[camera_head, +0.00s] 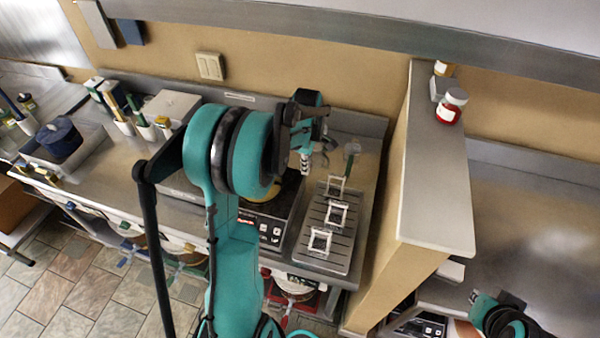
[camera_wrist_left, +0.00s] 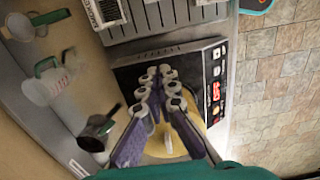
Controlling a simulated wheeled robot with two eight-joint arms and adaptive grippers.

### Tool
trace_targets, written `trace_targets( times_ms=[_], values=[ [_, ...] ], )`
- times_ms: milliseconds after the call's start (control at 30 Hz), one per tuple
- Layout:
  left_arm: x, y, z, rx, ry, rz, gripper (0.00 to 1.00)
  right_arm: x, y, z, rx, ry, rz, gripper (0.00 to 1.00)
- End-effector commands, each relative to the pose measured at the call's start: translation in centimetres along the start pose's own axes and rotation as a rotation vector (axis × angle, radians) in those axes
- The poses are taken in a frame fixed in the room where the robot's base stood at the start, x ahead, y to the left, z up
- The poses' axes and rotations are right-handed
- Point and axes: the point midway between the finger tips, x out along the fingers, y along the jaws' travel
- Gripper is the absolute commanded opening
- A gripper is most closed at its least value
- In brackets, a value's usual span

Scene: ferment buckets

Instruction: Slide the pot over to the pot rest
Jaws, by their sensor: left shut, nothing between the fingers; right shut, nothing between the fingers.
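A yellowish round thing, likely the pot (camera_head: 258,192), sits on the black cooktop (camera_head: 262,234); my left arm hides most of it. In the left wrist view, its yellow top with a pale knob (camera_wrist_left: 165,140) shows behind my fingers. The slatted grey tray, which looks like the pot rest (camera_head: 312,259), lies just right of the cooktop. Its slats also show in the left wrist view (camera_wrist_left: 150,38). My left gripper (camera_head: 305,163) is shut and empty above the cooktop, pointing down. My right gripper (camera_head: 474,297) is at the lower right, shut and small in view.
A red-and-white jar (camera_head: 451,107) stands on the partition's ledge. Cups (camera_head: 146,131) stand along the back.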

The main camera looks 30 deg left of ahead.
Motion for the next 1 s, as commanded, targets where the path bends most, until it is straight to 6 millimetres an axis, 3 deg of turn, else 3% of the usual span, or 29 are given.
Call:
trace_targets(
  times_ms=[467,700,1000],
  values=[
    [9.4,0.0,0.3,0.004,0.001,0.002,0.0,0.3,0.0,0.2,0.0,0.0,0.0,0.0],
    [9.1,-0.1,-3.0,0.003,0.001,0.002,0.0,-0.2,0.0,-0.1,0.0,0.0,0.0,0.0],
    [9.2,-0.1,-3.8,0.005,0.001,0.002,0.0,-0.2,0.0,-0.2,0.0,0.0,0.0,0.0]
  ],
)
